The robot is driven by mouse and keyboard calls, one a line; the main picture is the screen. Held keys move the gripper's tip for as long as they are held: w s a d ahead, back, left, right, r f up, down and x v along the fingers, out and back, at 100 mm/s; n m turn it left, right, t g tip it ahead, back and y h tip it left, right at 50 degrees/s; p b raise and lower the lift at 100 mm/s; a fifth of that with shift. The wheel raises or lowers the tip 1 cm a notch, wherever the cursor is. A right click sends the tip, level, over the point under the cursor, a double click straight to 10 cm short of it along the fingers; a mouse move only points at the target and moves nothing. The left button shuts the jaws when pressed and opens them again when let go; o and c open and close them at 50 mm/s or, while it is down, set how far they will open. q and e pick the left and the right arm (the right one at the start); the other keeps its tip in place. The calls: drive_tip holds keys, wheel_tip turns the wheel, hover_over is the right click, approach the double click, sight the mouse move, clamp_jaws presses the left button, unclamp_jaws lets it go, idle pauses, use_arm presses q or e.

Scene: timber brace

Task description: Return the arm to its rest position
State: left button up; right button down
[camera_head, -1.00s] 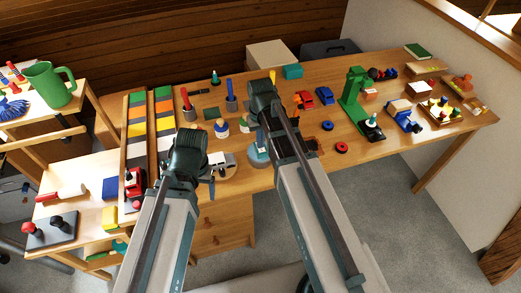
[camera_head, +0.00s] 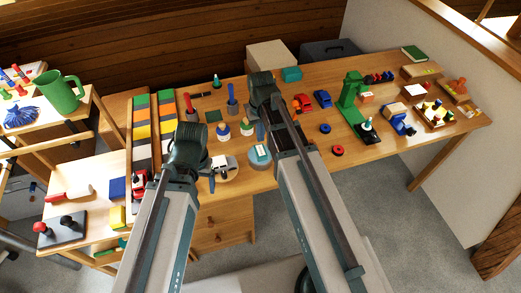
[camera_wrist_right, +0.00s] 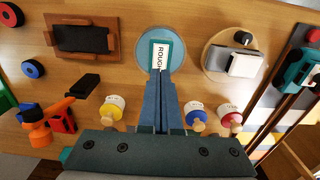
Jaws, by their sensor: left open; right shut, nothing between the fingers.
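My two arms reach in from the bottom of the head view. My left gripper (camera_head: 212,180) is over the front of the bench, near a round light board with a grey-and-white block (camera_head: 226,169); it is open, its fingers mostly hidden behind the wrist. My right gripper (camera_head: 261,130) points down over the bench, largely hidden by its own wrist. In the right wrist view its fingers (camera_wrist_right: 162,78) are shut and empty. Their tips appear just short of a round blue disc (camera_wrist_right: 174,42) bearing a card marked "ROUGH" (camera_wrist_right: 160,56).
Small jars with yellow (camera_wrist_right: 110,110), blue (camera_wrist_right: 197,117) and red (camera_wrist_right: 229,117) bands flank the right fingers. A green stand (camera_head: 350,98) and toy cars (camera_head: 322,99) are to the right. Left are a side shelf with a green mug (camera_head: 60,93) and a colored strip tray (camera_head: 140,128).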

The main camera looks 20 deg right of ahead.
use_arm(q)
drive_tip(key=shift+r+p, duration=0.3)
drive_tip(key=shift+r, duration=0.3)
use_arm(e)
drive_tip(key=shift+r, duration=0.6)
